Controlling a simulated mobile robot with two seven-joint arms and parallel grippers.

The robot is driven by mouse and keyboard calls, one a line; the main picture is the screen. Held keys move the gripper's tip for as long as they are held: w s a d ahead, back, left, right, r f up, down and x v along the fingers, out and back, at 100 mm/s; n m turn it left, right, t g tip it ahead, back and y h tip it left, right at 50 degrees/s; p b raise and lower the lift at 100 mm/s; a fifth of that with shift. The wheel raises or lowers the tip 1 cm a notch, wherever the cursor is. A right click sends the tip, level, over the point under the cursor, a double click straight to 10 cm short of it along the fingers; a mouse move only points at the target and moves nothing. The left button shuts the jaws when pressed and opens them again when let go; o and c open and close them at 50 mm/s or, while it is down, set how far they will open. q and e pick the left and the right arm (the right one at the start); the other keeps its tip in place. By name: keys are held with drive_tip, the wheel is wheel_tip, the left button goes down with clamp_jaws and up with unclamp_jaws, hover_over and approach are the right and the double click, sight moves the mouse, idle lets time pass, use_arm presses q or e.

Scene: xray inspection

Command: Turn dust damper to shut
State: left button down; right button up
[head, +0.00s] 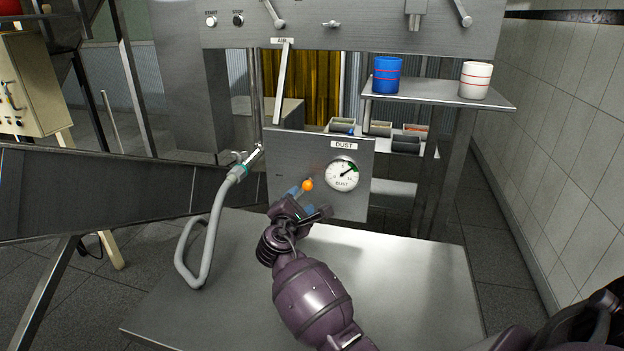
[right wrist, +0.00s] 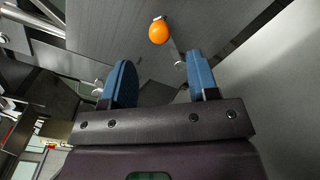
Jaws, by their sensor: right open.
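The dust damper's orange ball knob (head: 307,185) is on the front of the grey panel labelled DUST, left of the round dust gauge (head: 342,173). The knob also shows in the right wrist view (right wrist: 159,31), a little beyond the fingertips and roughly between their lines. My right gripper (head: 308,201) is open and empty just in front of the panel, close to the knob. Its blue finger pads (right wrist: 161,72) stand apart on either side, with a gap to the knob. Most of the damper's lever is hidden or too small to make out. My left gripper is not in view.
A bare metal table (head: 400,275) is below my right arm. A grey hose (head: 215,225) with a green-collared nozzle is left of the panel. A shelf (head: 425,92) at right holds a blue cup (head: 387,75) and a white cup (head: 475,80). Small bins stand behind the panel.

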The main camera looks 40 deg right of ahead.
sight(310, 182)
drive_tip(key=x, duration=1)
drive_tip(key=shift+w+d, duration=0.1)
drive_tip(key=shift+w, duration=0.1)
drive_tip(key=shift+c, duration=0.4)
clamp_jaws()
